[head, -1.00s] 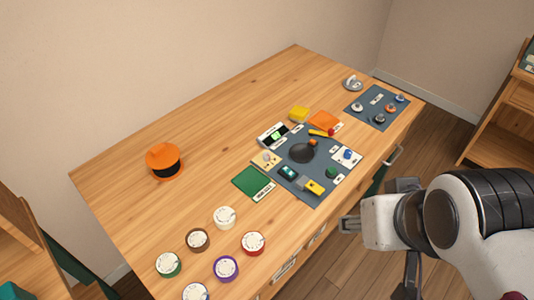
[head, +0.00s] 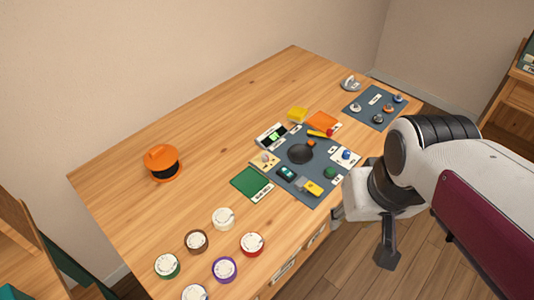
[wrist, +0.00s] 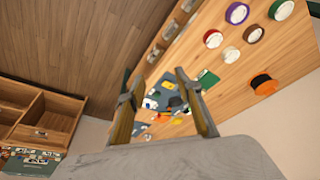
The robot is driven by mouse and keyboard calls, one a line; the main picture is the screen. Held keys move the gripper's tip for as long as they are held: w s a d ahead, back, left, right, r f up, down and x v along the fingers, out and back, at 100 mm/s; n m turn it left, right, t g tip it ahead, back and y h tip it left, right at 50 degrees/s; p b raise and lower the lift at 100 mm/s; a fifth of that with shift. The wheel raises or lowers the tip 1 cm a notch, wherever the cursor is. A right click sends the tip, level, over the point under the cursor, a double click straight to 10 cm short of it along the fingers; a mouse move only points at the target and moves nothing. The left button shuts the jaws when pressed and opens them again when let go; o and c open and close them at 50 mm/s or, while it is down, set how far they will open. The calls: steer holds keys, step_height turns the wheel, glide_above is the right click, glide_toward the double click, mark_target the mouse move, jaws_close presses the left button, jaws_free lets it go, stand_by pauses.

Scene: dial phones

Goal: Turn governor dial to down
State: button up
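A dark blue-grey panel (head: 290,192) lies near the table's front edge in the head view. It carries a round black dial (head: 301,153) with an orange part at its upper right, and several small coloured controls. Labels are too small to read, so I cannot tell which control is the governor dial. My gripper (head: 386,245) hangs off the front edge, right of and below the panel; the arm partly hides it. In the wrist view my gripper (wrist: 158,76) is open and empty, with the panel (wrist: 160,92) visible between its fingers, some distance away.
Several round white-faced dials in coloured rims, including a red one (head: 252,244), stand at the table's lower left. An orange-topped black knob (head: 161,163) stands further left. A second panel (head: 367,110) lies at the far right.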

mark_target(266, 156)
steer(key=w+a+f+n+g+y, duration=0.1)
steer(key=w+a+f+n, duration=0.1)
steer(key=w+f, duration=0.3)
steer(key=w+a+f+n+y, duration=0.1)
steer(key=w+a+f, duration=0.3)
steer(key=w, duration=0.9)
steer(key=w+a+f+n+g, duration=0.1)
steer(key=w+a+f+n, duration=0.2)
steer(key=w+f, duration=0.5)
steer(key=shift+w+f+g+y, duration=0.1)
steer(key=shift+w+g+y, duration=0.25)
steer(key=shift+w, duration=0.55)
steer(key=w, duration=0.1)
steer(key=w+a+n, duration=0.1)
steer(key=w, duration=0.1)
steer(key=w+f+n, duration=0.1)
steer(key=shift+w+a+f+y, duration=0.1)
steer(key=shift+w+a+y, duration=0.1)
steer(key=shift+w+y, duration=0.05)
steer(key=shift+w+a+r+n+t+y, duration=0.15)
steer(key=shift+w+r+n+t, duration=0.2)
steer(key=shift+w+n, duration=0.25)
steer(key=shift+w+a+r+n+t+y, duration=0.15)
steer(key=shift+w+r+n+t, duration=0.2)
steer(key=shift+w+n, duration=0.3)
steer(key=shift+w+a+r+n+t, duration=0.15)
steer(key=shift+w+r+n+t, duration=0.1)
steer(key=shift+w+r+n, duration=0.25)
steer(key=shift+w+f, duration=0.1)
steer(key=shift+f, duration=0.1)
